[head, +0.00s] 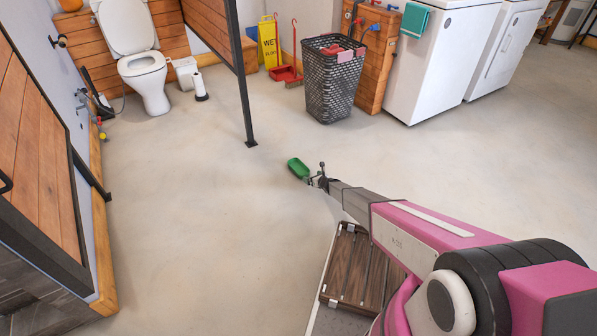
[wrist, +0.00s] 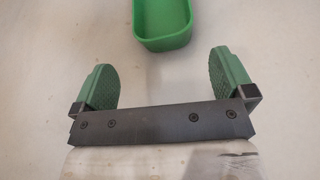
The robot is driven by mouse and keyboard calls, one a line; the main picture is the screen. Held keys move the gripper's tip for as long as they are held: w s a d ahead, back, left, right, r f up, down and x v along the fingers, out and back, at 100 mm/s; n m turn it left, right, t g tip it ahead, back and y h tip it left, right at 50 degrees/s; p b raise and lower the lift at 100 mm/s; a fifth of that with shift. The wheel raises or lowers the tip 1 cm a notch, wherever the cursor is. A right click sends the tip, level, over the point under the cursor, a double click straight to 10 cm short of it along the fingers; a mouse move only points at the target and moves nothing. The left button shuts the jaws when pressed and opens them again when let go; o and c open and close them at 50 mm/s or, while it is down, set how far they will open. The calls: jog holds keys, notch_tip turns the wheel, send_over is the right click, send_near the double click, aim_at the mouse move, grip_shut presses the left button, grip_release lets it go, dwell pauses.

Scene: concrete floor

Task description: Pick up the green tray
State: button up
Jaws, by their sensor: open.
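The green tray (head: 298,168) is a small, open, rounded box that appears to lie on the concrete floor, just beyond my gripper (head: 319,179) in the head view. In the wrist view the near end of the tray (wrist: 163,43) shows at the top centre, and its far end is cut off by the frame. My gripper (wrist: 164,73) is open and empty, with its two green pads wide apart. The tray is ahead of the pads, roughly centred between them and apart from both.
The floor around the tray is clear. A black metal post (head: 243,80) stands behind it to the left. A dark laundry basket (head: 333,85) stands behind to the right, near a white washing machine (head: 432,62). A toilet (head: 143,66) is at the back left.

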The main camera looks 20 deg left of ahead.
aim_at(307, 174)
jog(key=x, duration=0.8)
jog(key=shift+w+f, duration=0.15)
jog(key=shift+f, duration=0.15)
jog(key=c, duration=0.7)
